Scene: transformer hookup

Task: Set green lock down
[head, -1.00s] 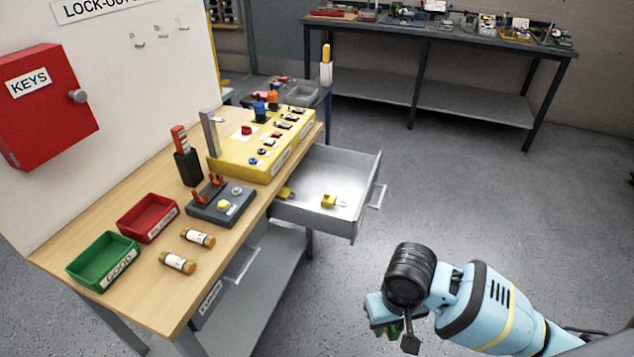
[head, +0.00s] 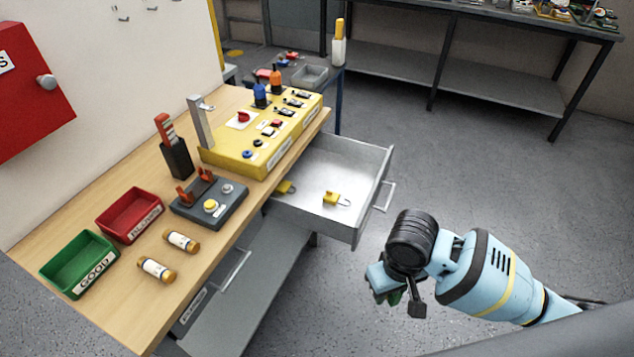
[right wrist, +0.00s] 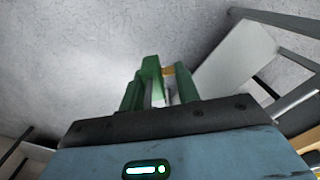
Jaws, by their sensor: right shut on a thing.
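My right gripper (head: 400,299) hangs over the floor, to the right of and in front of the open drawer. It is shut on the green lock (right wrist: 151,68), which shows between its fingers in the right wrist view. A grey, shackle-like part shows there beside the green. In the head view the lock is mostly hidden by the gripper; only a little dark green shows. The lock is in the air, apart from the table and drawer. My left gripper is not in view.
The wooden workbench (head: 120,325) holds a yellow control panel (head: 235,158), a grey switch box (head: 232,208), two fuses, a green tray (head: 62,262) and a red tray (head: 112,222). The open drawer (head: 325,172) holds yellow padlocks (head: 333,197). Bench space near the fuses is clear.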

